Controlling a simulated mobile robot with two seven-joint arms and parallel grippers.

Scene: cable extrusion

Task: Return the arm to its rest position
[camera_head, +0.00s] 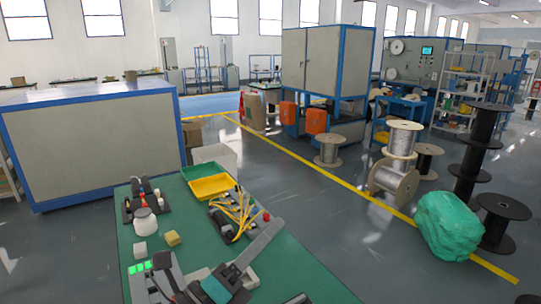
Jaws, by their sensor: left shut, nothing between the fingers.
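My left gripper (163,262) is at the bottom left, low over the green table (320,282). Its fingers are shut with nothing between them. It is next to a device with green lit indicators (139,268).
A green wrapped bundle (448,226) and cable spools (392,182) stand on the floor. The table's right front is largely bare.

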